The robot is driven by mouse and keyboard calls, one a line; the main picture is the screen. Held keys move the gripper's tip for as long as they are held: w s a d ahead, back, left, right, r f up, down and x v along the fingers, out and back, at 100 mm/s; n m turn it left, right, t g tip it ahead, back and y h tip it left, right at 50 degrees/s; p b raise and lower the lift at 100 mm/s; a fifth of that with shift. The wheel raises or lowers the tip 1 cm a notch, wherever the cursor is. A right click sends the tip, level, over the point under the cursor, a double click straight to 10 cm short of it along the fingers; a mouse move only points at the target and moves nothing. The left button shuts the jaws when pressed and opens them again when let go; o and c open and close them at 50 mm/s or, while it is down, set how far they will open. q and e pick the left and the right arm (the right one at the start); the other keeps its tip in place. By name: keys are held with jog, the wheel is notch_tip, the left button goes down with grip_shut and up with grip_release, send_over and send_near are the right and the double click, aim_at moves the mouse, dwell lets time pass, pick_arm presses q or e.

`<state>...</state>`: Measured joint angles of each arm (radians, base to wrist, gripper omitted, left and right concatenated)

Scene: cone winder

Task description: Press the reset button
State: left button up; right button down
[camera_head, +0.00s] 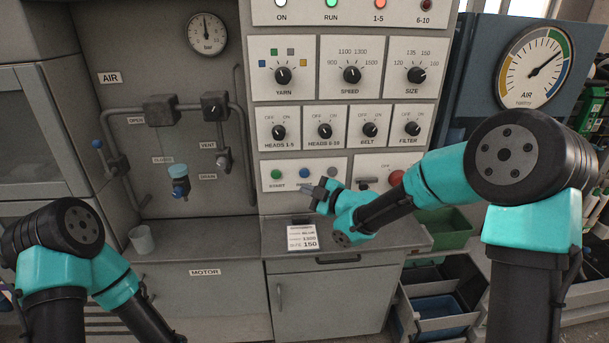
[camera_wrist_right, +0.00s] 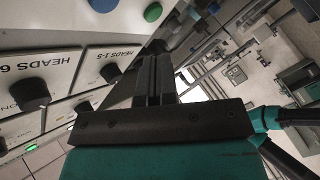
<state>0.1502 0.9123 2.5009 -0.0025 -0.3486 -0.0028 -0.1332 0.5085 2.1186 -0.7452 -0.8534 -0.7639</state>
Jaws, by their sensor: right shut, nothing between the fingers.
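The blue button (camera_head: 304,173) sits between a green button (camera_head: 277,174) marked START and a grey button (camera_head: 332,172) on the lower panel. Its label is partly hidden by my right gripper (camera_head: 318,191), which is just below and in front of it. In the right wrist view the blue button (camera_wrist_right: 103,6) is at the top edge, next to the green button (camera_wrist_right: 153,12). The shut, empty fingers (camera_wrist_right: 155,75) point toward the panel, and the blue button appears apart from them. My left gripper is out of view; only its arm shows at lower left.
A red knob (camera_head: 396,178) and a dark switch (camera_head: 367,181) are right of the buttons. Rotary knobs, such as HEADS 1-5 (camera_head: 279,132), stand above. A card (camera_head: 302,237) lies on the ledge below. A cup (camera_head: 142,239) stands at left.

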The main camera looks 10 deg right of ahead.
jog(key=shift+w+d, duration=0.15)
jog(key=shift+w, duration=2.5)
jog(key=shift+w, duration=0.15)
jog(key=shift+w, duration=0.25)
jog(key=shift+w, duration=0.45)
dwell(0.7)
jog(key=shift+s, duration=0.85)
jog(key=shift+s, duration=2.5)
